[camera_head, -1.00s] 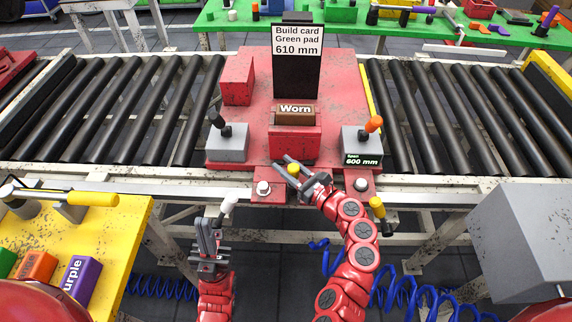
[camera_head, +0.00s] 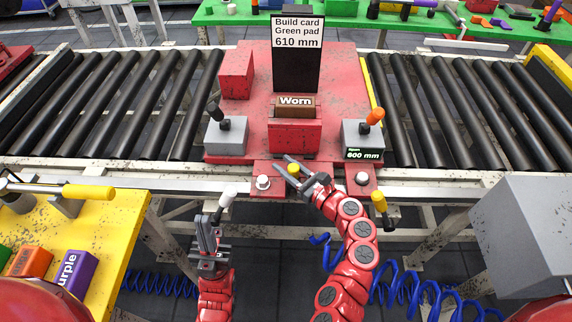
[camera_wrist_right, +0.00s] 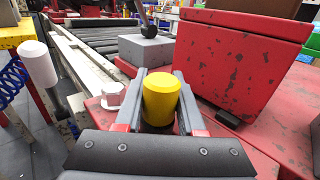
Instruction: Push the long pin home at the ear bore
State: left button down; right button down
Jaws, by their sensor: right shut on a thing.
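The long pin shows its yellow head (camera_head: 293,168) at the front edge of the red fixture plate (camera_head: 250,60). My right gripper (camera_head: 287,168) is shut on this yellow head, one finger on each side. In the right wrist view the yellow head (camera_wrist_right: 161,98) stands upright between the fingers. The shank and the ear bore under it are hidden by the gripper. My left gripper (camera_head: 207,232) is in front of the conveyor, apart from the pin and fixture; its fingers point up and I cannot tell whether they are apart.
A red block with a brown "Worn" pad (camera_head: 294,107) stands just behind the pin. Grey blocks with levers stand left (camera_head: 226,136) and right (camera_head: 363,139). A silver bolt head (camera_head: 263,182) is left of the pin. A white-tipped handle (camera_head: 228,196) is near my left gripper.

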jog(key=shift+f, duration=0.3)
jog(key=shift+c, duration=2.2)
grip_release()
jog(key=b+v, duration=0.2)
jog(key=v, duration=1.5)
jog(key=shift+s, duration=0.2)
jog(key=shift+d, duration=0.1)
